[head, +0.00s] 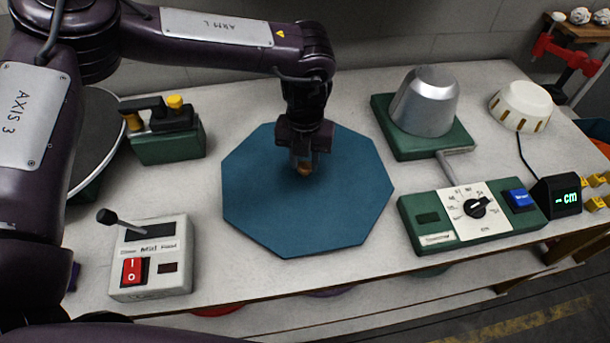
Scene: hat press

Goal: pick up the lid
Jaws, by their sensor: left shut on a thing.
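The lid (300,225) appears to be the flat teal octagonal panel in the middle of the bench, with a small brown knob (303,170) at its upper middle. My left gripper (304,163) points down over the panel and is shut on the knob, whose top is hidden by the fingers. The panel looks level. I cannot tell whether it rests on the bench or hangs just above it. What is under it is hidden. My right gripper is not in view.
A silver hat block (427,100) on a green base stands right of the lid, with a green dial box (470,215) in front. A grey switch box (152,260) with a lever stands front left. A green-based tool (168,142) is behind it. A cream drum (521,105) sits far right.

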